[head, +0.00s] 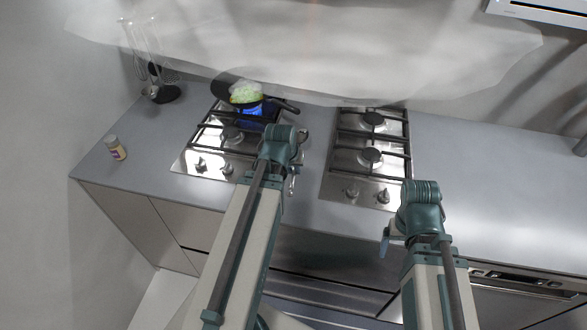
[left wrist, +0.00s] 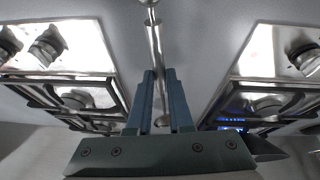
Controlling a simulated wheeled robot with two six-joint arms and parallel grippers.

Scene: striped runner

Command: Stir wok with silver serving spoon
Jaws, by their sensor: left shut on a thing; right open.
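The dark wok (head: 281,106) sits on a back burner of the left hob, with pale green food (head: 245,92) heaped in it and a blue glow below. Part of a dark pan, likely the wok, shows at the right of the left wrist view (left wrist: 264,147). My left gripper (head: 298,160) is to the right of the left hob, in front of the wok. In the left wrist view its fingers (left wrist: 160,92) are shut on the slim silver handle of the serving spoon (left wrist: 154,42). The spoon's bowl is not clear. My right gripper (head: 387,242) is open and empty near the counter's front edge.
A second hob (head: 371,137) with empty burners stands right of the left hob (head: 205,157). A utensil stand (head: 164,93) is at the back left, and a small jar (head: 115,148) is at the left. The counter at right is clear.

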